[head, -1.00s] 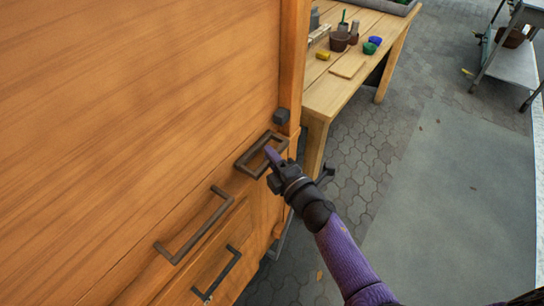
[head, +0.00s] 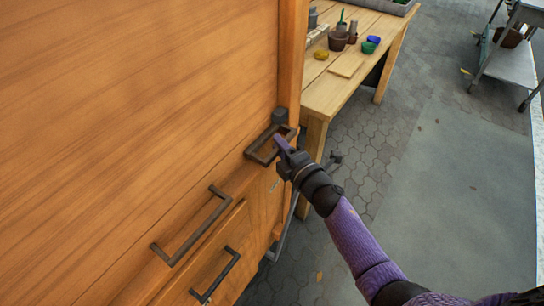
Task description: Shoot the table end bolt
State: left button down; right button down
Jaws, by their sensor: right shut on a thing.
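The table end bolt shows as a dark rectangular loop handle (head: 262,152) on the orange wooden panel (head: 140,110), close to its right corner post. A dark square block (head: 280,115) sits on the post just beyond the loop, and the loop's far end is up against or very near it. My right gripper (head: 282,148), with purple fingers, is shut on the loop's right side; the fingers partly hide that side. My left gripper is not in view.
Two more dark bar handles, an upper one (head: 190,228) and a lower one (head: 217,275), are on the wood below left. A wooden workbench (head: 318,100) with pots stands behind. A metal trolley (head: 515,65) is at top right. Paved floor lies open to the right.

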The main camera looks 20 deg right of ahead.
jog(key=shift+w+d+f, duration=0.15)
jog(key=shift+w+d, duration=0.2)
jog(key=shift+d, duration=0.2)
jog(key=c, duration=1)
grip_release()
jog(key=shift+r, duration=0.2)
jog(key=o, duration=0.5)
jog(key=shift+w+d+f, duration=0.1)
jog(key=shift+c, duration=0.2)
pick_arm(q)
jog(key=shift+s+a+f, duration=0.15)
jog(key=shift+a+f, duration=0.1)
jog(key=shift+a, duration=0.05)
